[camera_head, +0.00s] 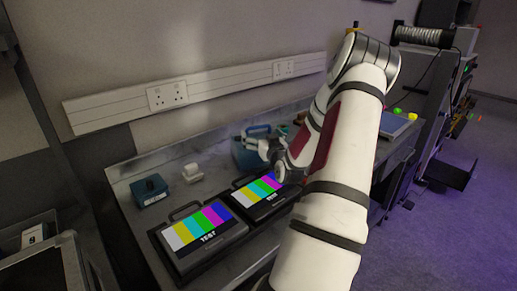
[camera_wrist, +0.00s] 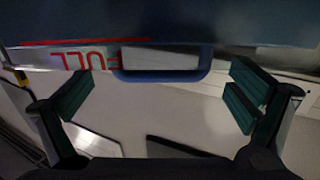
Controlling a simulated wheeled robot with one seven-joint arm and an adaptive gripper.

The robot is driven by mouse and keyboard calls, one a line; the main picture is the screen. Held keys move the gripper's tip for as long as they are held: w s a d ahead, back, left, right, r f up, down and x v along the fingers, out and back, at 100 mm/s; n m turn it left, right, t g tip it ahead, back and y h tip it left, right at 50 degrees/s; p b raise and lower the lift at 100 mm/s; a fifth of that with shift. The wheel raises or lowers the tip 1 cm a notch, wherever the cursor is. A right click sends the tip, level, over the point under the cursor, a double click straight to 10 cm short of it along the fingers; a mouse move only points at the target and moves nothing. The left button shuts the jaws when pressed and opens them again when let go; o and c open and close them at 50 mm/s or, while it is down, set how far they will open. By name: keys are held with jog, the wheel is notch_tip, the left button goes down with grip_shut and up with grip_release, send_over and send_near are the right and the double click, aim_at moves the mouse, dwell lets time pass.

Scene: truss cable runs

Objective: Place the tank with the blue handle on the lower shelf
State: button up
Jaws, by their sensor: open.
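The tank (camera_head: 244,158) is a dark blue body with a lighter blue handle (camera_head: 258,128) on top. It stands on the metal workbench (camera_head: 125,183) near the wall, partly hidden behind my gripper (camera_head: 268,148). In the wrist view, the tank's dark blue body (camera_wrist: 160,28) fills the top, with a red label reading "FULL", seen upside down. The blue handle (camera_wrist: 160,76) lies between the two fingers of my gripper (camera_wrist: 160,88), which are open with gaps on both sides. The lower shelf cannot be made out.
Two test screens (camera_head: 203,233) lie along the bench front. A socket strip (camera_head: 210,88) runs along the wall. Open floor (camera_head: 455,225) lies at the right.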

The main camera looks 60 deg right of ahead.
jog(key=x, duration=0.3)
jog(key=shift+w+d, duration=0.15)
